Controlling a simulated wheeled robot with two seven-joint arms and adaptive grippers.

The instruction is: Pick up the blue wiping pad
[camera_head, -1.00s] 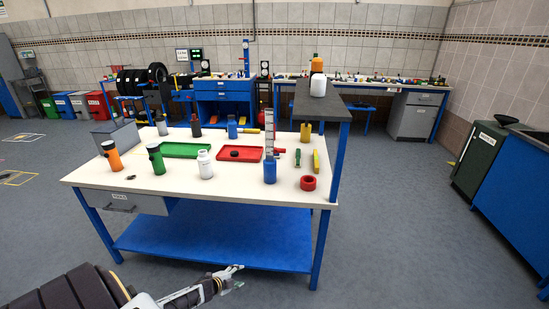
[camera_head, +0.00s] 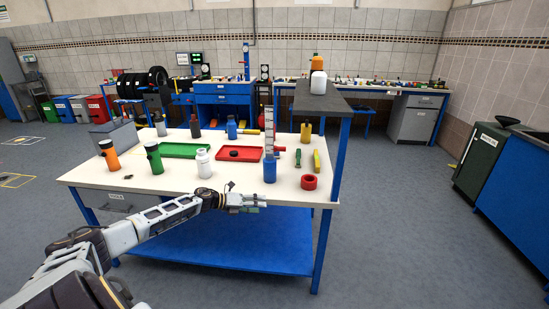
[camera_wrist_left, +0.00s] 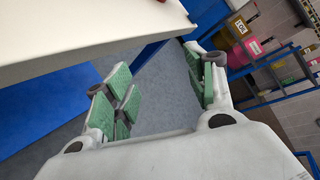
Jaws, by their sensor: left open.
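I cannot pick out a blue wiping pad for certain in either view. On the white-topped workbench (camera_head: 140,181), a blue cylindrical container (camera_head: 270,171) stands near the front edge and a blue bottle (camera_head: 232,128) stands farther back. My left gripper (camera_head: 260,201) is at the bench's front edge, just in front of the blue container, and looks empty. In the left wrist view its green-padded fingers (camera_wrist_left: 162,88) are spread apart with only floor between them, beside the bench edge. My right gripper is out of view.
A red ring (camera_head: 309,182), a white bottle (camera_head: 203,163), green and orange flashlight-like items (camera_head: 154,158), a green tray (camera_head: 186,150) and a red tray (camera_head: 241,153) crowd the bench. Floor to the right is clear.

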